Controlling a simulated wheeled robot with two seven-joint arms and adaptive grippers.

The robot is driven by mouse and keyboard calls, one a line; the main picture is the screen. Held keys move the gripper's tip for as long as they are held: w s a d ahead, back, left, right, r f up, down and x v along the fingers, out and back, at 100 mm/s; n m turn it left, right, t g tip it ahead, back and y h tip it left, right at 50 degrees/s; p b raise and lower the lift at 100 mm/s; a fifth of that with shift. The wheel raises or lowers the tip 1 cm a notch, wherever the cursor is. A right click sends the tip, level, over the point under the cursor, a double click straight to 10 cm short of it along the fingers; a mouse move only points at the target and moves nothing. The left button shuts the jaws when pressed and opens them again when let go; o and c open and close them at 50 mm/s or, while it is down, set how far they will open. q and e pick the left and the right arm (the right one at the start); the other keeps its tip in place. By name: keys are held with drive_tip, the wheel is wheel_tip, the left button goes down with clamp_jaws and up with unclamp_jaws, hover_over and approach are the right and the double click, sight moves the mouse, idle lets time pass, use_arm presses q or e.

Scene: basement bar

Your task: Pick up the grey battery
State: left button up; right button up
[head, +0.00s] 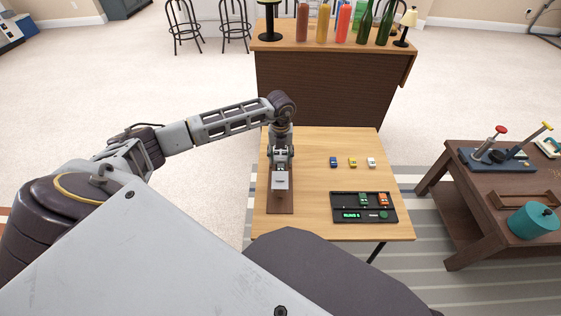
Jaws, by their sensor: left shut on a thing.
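My left gripper (281,168) reaches down over a dark brown strip (280,206) on the left side of the light wooden table. It is shut on a small grey block, which I take for the grey battery (281,183). The block shows just in front of the fingers, over the strip. I cannot tell whether it touches the strip. The fingertips are small and partly hidden by the wrist. My right gripper is not in view.
Small blue (333,162), yellow (352,162) and white (371,162) pieces stand in a row on the table (310,150). A black tray (363,208) holds green and orange pieces beside a green display. A bar counter (325,85) with bottles stands behind; a darker table (460,190) stands right.

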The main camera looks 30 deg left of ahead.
sight(281, 162)
use_arm(q)
drive_tip(key=shift+f, duration=0.55)
drive_tip(key=shift+f+b, duration=0.3)
drive_tip(key=shift+f, duration=0.9)
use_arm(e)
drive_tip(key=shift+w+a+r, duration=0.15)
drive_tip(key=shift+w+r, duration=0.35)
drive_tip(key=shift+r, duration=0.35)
use_arm(q)
drive_tip(key=shift+f, duration=0.2)
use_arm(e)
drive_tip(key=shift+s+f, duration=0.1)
use_arm(q)
drive_tip(key=shift+f, duration=0.25)
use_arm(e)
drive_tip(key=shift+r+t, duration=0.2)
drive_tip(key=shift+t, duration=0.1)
